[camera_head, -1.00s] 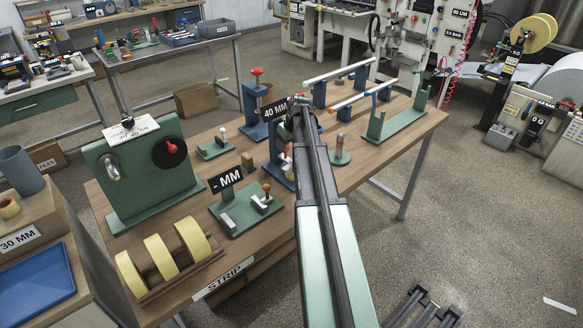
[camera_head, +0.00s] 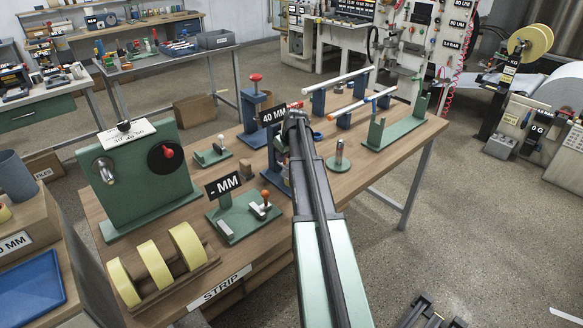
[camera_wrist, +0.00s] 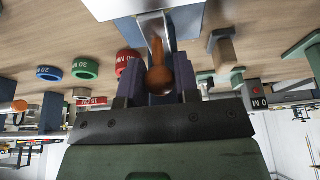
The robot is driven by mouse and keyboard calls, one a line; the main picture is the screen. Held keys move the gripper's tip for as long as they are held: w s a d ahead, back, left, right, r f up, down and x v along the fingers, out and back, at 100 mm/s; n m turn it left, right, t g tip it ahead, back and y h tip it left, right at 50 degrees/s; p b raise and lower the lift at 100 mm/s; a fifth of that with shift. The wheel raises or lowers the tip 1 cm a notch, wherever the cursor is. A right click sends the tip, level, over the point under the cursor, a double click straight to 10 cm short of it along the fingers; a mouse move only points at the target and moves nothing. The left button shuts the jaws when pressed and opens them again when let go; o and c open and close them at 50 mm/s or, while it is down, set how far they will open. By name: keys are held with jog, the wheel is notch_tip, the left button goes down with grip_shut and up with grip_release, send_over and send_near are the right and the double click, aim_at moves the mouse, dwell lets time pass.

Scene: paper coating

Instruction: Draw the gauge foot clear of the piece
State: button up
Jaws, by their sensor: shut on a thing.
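In the wrist view, the two dark fingers of my gripper (camera_wrist: 158,88) are closed around a brown rounded knob (camera_wrist: 158,78). Its stem runs to a pale metal part (camera_wrist: 183,22) at the top of that view. In the head view, my arm reaches over the bench to a blue stand with a 40 MM sign (camera_head: 272,115); the arm hides the fingers and knob there. I cannot make out the gauge foot or the piece, nor whether they touch. A second fixture, with a - MM sign (camera_head: 224,184) and an orange-knobbed lever (camera_head: 265,195), stands nearer on a green base.
A green box with a red knob (camera_head: 140,175) and yellow rolls (camera_head: 153,263) stand left. Green posts (camera_head: 393,133) and a small round-based post (camera_head: 339,157) stand right of my arm. Blue (camera_wrist: 48,73), green (camera_wrist: 85,68) and red (camera_wrist: 127,60) rings lie near my gripper.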

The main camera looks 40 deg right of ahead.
jog(key=shift+r+p, duration=3.85)
jog(key=shift+r, duration=0.1)
jog(key=o, duration=0.9)
jog(key=shift+f, duration=0.2)
jog(key=p+v, duration=1.4)
jog(key=v, duration=0.1)
jog(key=shift+s+r, duration=0.1)
jog(key=shift+r, duration=0.15)
